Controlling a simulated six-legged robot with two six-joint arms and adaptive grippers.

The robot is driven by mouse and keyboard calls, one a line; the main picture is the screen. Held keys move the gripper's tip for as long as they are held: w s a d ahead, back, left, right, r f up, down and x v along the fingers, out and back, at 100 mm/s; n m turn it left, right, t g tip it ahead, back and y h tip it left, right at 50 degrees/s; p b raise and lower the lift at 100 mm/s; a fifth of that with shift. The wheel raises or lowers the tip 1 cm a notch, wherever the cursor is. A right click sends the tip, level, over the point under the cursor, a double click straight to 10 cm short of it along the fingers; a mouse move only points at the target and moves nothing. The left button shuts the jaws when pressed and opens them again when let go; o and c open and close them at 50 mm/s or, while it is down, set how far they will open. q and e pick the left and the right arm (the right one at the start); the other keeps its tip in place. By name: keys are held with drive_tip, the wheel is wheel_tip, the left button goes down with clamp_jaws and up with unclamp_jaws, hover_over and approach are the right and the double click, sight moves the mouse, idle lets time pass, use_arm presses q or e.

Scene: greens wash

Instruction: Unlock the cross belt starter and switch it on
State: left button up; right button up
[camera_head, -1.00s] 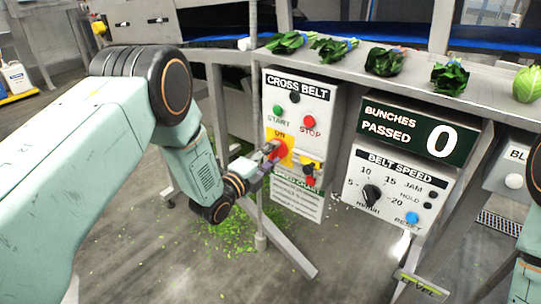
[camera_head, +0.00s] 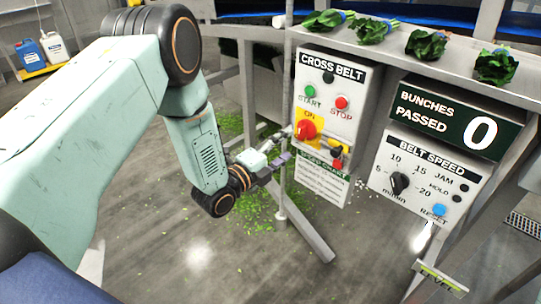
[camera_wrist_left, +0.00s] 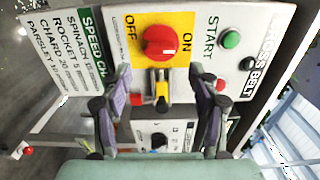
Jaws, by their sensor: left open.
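The cross belt starter (camera_head: 336,100) is a pale box with a green START button (camera_head: 310,91) and a red STOP button (camera_head: 341,102). Its red rotary knob (camera_head: 306,129) sits on a yellow plate marked ON and OFF, also in the left wrist view (camera_wrist_left: 160,43). Beside the knob is a yellow-and-black catch or lock (camera_wrist_left: 161,92) with a red part near it; its exact state is unclear. My left gripper (camera_head: 284,150) is open and empty, just in front of the panel. In the left wrist view its fingers (camera_wrist_left: 160,75) stand apart on either side of the catch. My right gripper is out of view.
The belt speed box (camera_head: 425,180) with a black dial and blue RESET button stands right of the starter, under a counter display reading 0. A speed chart (camera_head: 322,180) hangs below the starter. Bunched greens lie on the shelf above. A thin post (camera_head: 284,190) stands near my gripper.

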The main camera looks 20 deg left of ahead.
use_arm(q)
drive_tip(key=v, duration=0.5)
drive_tip(key=shift+s+a, duration=0.1)
drive_tip(key=shift+s, duration=0.2)
drive_tip(key=s+f+n+g+y, duration=0.4)
drive_tip(key=s+f+n+g, duration=0.4)
drive_tip(key=s+f+n, duration=0.5)
drive_tip(key=s+f+n+g+y, duration=0.1)
drive_tip(key=s+f+n+g, duration=0.2)
drive_tip(key=s, duration=0.8)
drive_tip(key=s+f+n+g+y, duration=0.1)
drive_tip(key=s+f+n+g, duration=0.3)
drive_tip(key=s, duration=0.8)
drive_tip(key=n+g, duration=0.2)
drive_tip(key=shift+s+n, duration=0.15)
drive_tip(key=shift+n, duration=0.15)
drive_tip(key=shift+a, duration=0.1)
